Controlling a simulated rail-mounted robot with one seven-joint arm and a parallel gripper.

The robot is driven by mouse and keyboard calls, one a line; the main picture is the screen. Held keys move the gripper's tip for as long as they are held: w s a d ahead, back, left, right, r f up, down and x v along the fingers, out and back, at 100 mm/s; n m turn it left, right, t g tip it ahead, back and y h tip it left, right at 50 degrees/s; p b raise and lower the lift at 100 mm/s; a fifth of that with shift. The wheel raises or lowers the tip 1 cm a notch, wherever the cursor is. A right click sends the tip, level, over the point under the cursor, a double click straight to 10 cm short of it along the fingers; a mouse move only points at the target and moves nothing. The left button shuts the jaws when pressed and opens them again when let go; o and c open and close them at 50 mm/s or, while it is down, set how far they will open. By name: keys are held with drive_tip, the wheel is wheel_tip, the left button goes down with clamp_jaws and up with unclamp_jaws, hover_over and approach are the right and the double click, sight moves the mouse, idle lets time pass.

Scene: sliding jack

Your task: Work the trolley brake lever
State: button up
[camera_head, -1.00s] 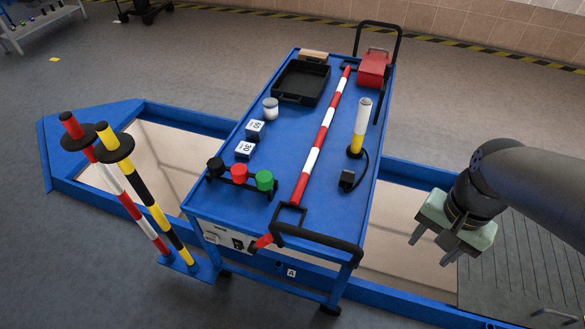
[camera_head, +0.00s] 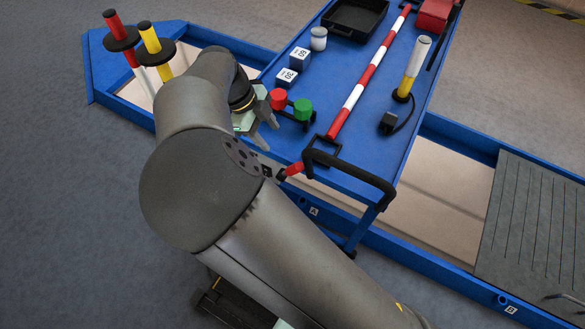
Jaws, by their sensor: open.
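The blue trolley (camera_head: 352,158) stands over a blue-edged pit. A short red lever (camera_head: 293,169), which appears to be the brake lever, sticks out at the trolley's near end, below the black push handle (camera_head: 350,170). Its lower end and mount are partly hidden by my arm. My gripper (camera_head: 266,133) is open and empty at the trolley's near left corner. Its fingers point down and right, up and left of the red lever, apart from it. I cannot tell its height against the lever.
Red (camera_head: 278,98) and green (camera_head: 303,108) knobs stand close to my gripper; the black knob is hidden. A red-white bar (camera_head: 355,93), labelled cubes (camera_head: 288,77), a yellow-white lamp (camera_head: 412,67) and a black tray (camera_head: 355,18) occupy the top.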

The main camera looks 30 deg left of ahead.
sight(293, 165)
drive_tip(key=x, duration=1.7)
drive_tip(key=shift+f, duration=0.1)
clamp_jaws()
